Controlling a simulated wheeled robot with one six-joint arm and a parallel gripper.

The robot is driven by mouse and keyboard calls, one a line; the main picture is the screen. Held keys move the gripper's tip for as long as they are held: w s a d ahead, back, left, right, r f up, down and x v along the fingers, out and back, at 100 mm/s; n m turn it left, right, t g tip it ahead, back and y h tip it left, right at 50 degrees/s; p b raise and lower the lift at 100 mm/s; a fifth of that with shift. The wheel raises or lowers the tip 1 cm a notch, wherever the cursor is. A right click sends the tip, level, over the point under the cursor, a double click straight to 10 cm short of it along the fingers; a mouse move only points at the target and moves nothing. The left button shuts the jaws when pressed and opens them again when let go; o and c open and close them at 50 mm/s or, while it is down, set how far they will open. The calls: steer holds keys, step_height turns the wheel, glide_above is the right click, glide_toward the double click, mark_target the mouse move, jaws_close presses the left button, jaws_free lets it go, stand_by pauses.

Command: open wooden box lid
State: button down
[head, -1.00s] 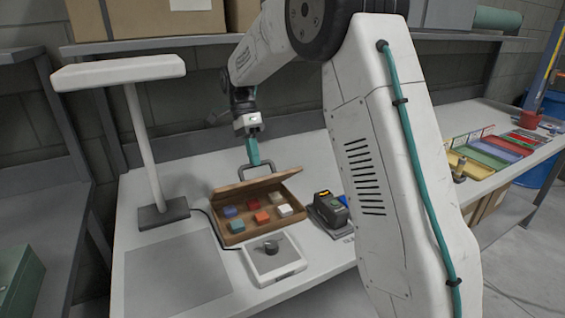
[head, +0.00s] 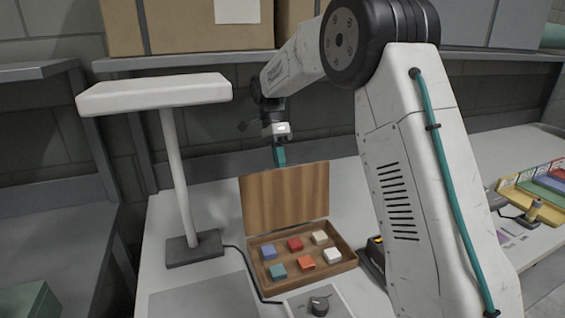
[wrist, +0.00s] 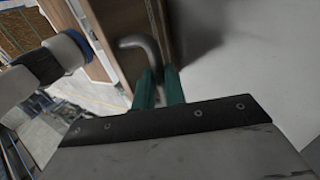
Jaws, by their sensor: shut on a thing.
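The wooden box (head: 340,258) sits on the white bench with its lid (head: 286,197) standing close to upright at the back. Several small coloured blocks lie in the box. My gripper (head: 279,157) is behind the top of the lid in the head view, and its lower part is hidden there. In the wrist view my gripper's green fingers (wrist: 160,88) are shut on the grey lid handle (wrist: 140,43). The lid's wood also shows beside the handle in the wrist view (wrist: 125,65).
A white lamp (head: 153,92) stands left of the box. A small scale with a dark knob (head: 319,305) is in front, and a dark device (head: 373,260) is on the right. Coloured trays (head: 540,190) lie at the far right. A shelf with cardboard boxes (head: 190,27) hangs above.

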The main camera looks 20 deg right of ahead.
steer(key=shift+w+f, duration=0.55)
steer(key=shift+w, duration=0.25)
steer(key=c, duration=1.5)
jaws_free()
steer(key=shift+o, duration=0.2)
steer(key=shift+w, duration=0.2)
steer(key=shift+s, duration=0.1)
